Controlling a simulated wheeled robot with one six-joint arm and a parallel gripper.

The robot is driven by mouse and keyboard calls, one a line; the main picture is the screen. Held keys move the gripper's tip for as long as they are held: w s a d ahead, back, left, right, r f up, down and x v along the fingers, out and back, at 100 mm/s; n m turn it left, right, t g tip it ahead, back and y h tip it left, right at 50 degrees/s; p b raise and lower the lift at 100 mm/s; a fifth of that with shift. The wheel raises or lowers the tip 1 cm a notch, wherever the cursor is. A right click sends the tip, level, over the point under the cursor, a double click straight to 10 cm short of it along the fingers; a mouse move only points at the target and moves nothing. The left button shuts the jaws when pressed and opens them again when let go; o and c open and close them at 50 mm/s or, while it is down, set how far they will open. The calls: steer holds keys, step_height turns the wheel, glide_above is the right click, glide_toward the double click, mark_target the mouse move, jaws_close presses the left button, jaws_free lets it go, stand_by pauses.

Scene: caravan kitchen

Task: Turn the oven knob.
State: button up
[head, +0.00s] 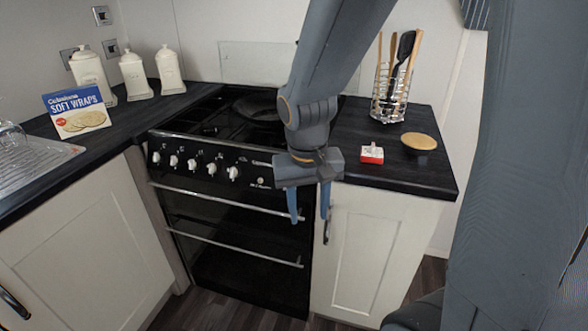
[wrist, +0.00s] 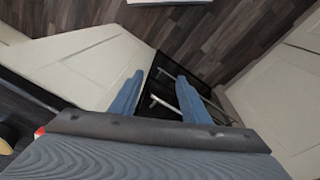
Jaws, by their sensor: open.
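The black oven (head: 240,225) stands in the middle of the head view. In the wrist view my gripper (wrist: 160,95) is open above the floor, with part of the black oven (wrist: 178,100) behind the fingers. The knobs cannot be made out there.
Two oven handles (head: 225,200) cross the front below the panel. A white cupboard (head: 370,240) is right of the oven. On the worktop above are a red-and-white box (head: 371,154), a round wooden-topped item (head: 419,142) and a utensil rack (head: 392,95). The floor ahead is clear.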

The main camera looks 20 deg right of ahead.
steer(key=w+a+r+m+t+h, duration=0.1)
steer(key=w+r+m, duration=0.15)
steer(key=w, duration=0.55)
steer(key=w+r+m+t+h, duration=0.1)
steer(key=w+m+t, duration=0.15)
steer(key=w, duration=0.55)
steer(key=shift+g, duration=0.35)
steer(key=x, duration=0.7)
steer(key=shift+w+a+f+p, duration=0.2)
steer(key=shift+w+f+p, duration=0.15)
steer(key=shift+w, duration=0.05)
steer(key=c, duration=1)
